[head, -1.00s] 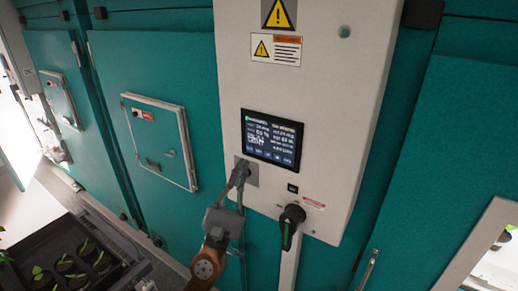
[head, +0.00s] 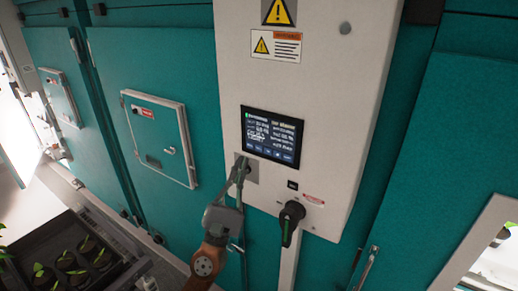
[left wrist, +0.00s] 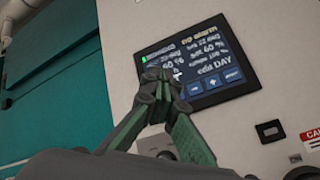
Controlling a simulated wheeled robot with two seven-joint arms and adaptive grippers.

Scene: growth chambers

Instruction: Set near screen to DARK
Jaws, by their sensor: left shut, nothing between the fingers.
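The near screen (head: 272,135) is a dark panel with white text and a row of blue buttons along its bottom, on the light grey cabinet. It shows close up in the left wrist view (left wrist: 205,55), where the word DAY can be read at the lower right above the blue buttons; much of the other text is hard to read. My left gripper (head: 241,163) is shut and empty, its tips just below the screen's lower left corner. In the left wrist view its fingertips (left wrist: 158,84) overlap the screen's lower left part; contact cannot be told. My right gripper is out of view.
A black rotary switch (head: 291,213) with a green mark sits below right of the screen. Warning labels (head: 276,46) are above. A teal wall with a small hatch (head: 160,137) is to the left. A tray of seedlings (head: 110,277) stands at lower left.

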